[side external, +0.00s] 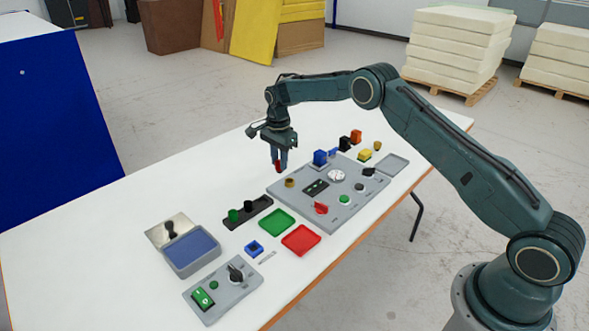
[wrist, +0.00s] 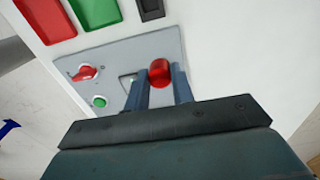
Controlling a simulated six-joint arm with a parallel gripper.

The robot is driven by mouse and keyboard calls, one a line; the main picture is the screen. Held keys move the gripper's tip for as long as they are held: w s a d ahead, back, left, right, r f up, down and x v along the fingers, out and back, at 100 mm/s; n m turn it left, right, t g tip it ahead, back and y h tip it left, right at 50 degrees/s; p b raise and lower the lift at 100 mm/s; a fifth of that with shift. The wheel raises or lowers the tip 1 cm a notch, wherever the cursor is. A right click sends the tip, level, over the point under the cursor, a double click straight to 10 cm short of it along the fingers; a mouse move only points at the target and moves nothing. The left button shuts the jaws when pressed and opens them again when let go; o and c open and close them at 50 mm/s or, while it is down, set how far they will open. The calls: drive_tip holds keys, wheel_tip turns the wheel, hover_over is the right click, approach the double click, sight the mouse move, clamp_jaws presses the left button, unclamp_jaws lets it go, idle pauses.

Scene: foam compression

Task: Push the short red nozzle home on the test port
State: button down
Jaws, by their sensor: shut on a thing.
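The short red nozzle (side external: 278,167) is between the fingertips of my gripper (side external: 280,160). In the wrist view the red nozzle (wrist: 160,72) shows between the two fingers of my gripper (wrist: 160,85), which is shut on it. In the side view the gripper hangs with fingers down over the back left corner of the grey panel (side external: 270,193). A small brass ring (side external: 290,182), perhaps the test port, stands on the panel a little right of and below the nozzle. The nozzle looks apart from it. The ring cannot be made out in the wrist view.
A black rack (side external: 235,220) with green pieces, a green tray (side external: 277,223) and a red tray (side external: 301,240) lie nearby. The table's back left is clear.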

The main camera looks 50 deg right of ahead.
drive_tip(key=d+r, duration=0.1)
drive_tip(key=d, duration=0.1)
drive_tip(key=d+r, duration=0.1)
drive_tip(key=shift+s+d, duration=0.2)
drive_tip(key=shift+d, duration=0.15)
drive_tip(key=shift+f, duration=0.2)
drive_tip(key=shift+f, duration=2.85)
drive_tip(key=shift+f, duration=1)
drive_tip(key=c, duration=1.1)
unclamp_jaws()
